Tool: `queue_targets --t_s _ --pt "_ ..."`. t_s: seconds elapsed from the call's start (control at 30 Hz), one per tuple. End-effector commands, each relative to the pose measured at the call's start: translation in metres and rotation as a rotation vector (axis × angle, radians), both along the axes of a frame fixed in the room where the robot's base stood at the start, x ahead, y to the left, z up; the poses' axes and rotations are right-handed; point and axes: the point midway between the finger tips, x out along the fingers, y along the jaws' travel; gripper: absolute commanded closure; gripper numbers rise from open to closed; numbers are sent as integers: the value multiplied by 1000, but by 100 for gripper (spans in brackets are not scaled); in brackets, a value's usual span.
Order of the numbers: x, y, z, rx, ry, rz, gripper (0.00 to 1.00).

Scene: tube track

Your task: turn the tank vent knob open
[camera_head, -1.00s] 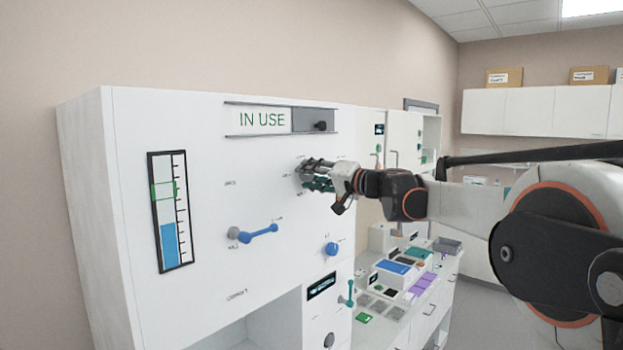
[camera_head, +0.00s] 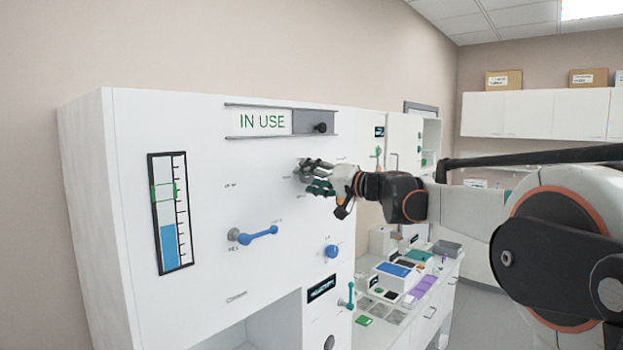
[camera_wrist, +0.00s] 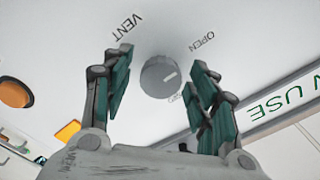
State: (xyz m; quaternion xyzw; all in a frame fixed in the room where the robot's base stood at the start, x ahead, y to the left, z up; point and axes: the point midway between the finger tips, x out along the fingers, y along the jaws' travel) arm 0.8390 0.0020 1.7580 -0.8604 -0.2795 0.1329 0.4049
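The vent knob (camera_wrist: 160,77) is a round grey dial with a light pointer mark. It sits on the white panel under the word VENT, with OPEN to its upper right and a small, hard-to-read label below right. Its pointer mark aims right, between OPEN and the lower label. My gripper (camera_wrist: 158,90) is open, with its green-padded fingers on either side of the knob and visible gaps to it. In the head view my gripper (camera_head: 318,178) is at the panel below the IN USE sign, and its fingers mostly hide the knob.
The IN USE sign (camera_head: 262,121) with a dark slider is just above. A level gauge (camera_head: 170,212), a blue lever (camera_head: 258,234) and a blue knob (camera_head: 331,251) are on the same panel. A bench with boxes (camera_head: 400,277) is lower right.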

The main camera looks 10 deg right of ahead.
Motion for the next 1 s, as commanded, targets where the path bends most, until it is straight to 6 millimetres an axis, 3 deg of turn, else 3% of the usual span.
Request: queue_targets --t_s 0.43,0.8,1.0 --pt "-10 -8 1 3 0 -2 44" --pt "-68 -51 1 1 0 -3 44" --pt "-90 -67 1 1 0 -3 44"
